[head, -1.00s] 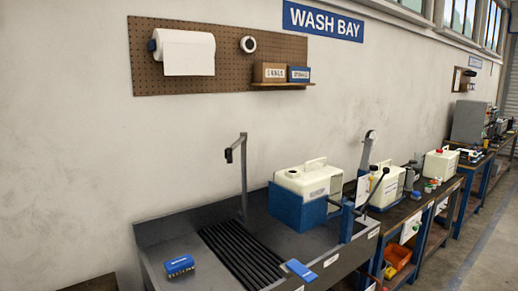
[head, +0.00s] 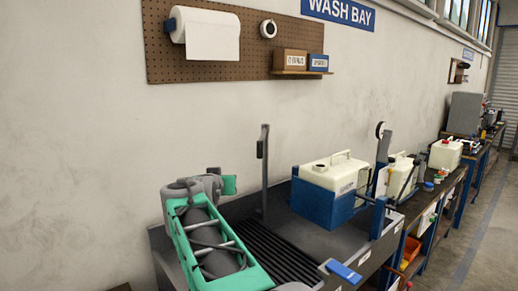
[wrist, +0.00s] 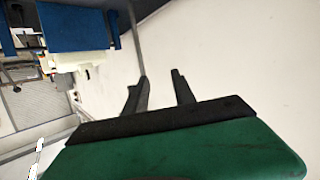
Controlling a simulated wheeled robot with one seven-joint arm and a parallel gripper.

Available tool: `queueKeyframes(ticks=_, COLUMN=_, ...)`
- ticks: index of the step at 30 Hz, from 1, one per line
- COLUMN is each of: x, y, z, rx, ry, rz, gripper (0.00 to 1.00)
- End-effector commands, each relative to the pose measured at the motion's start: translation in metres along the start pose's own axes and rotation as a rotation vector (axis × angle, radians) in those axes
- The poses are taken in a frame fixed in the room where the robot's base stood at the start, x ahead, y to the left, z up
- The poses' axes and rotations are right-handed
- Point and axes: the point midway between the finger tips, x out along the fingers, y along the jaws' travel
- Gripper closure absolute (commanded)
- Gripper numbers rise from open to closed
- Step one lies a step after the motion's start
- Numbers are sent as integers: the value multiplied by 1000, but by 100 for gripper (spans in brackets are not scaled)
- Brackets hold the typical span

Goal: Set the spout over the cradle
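The spout (head: 264,150) is a slim grey upright with a short head at its top, standing at the back of the dark sink. From here its top is almost edge-on, so where it points is hard to tell. The blue cradle (head: 327,208) stands right of it and holds a white tank (head: 335,172) with a dark opening on top. In the wrist view, my gripper (wrist: 160,82) has two dark fingers apart with nothing between them. The blue cradle (wrist: 78,30) and tank (wrist: 90,60) appear upside down at upper left there. My fingers touch nothing visible.
My green and grey arm covers the left of the sink (head: 160,255). A blue-handled item (head: 343,271) lies at the front rim. A grey post (head: 383,150) stands behind the cradle. A pegboard (head: 160,60) with paper roll hangs above. Benches run off right.

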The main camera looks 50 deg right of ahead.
Motion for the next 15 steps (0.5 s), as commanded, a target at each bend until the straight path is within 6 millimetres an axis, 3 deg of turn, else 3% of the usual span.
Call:
queueKeyframes(ticks=1, x=22, y=28, z=-27, rx=30, ry=92, rz=83, gripper=69)
queueKeyframes(ticks=3, x=34, y=59, z=-61, rx=58, ry=201, rz=171, gripper=69)
queueKeyframes(ticks=6, x=39, y=81, z=-86, rx=73, ry=281, rz=232, gripper=69)
queueKeyframes(ticks=10, x=51, y=87, z=-96, rx=74, ry=293, rz=241, gripper=69)
queueKeyframes(ticks=15, x=82, y=94, z=-106, rx=73, ry=291, rz=237, gripper=69)
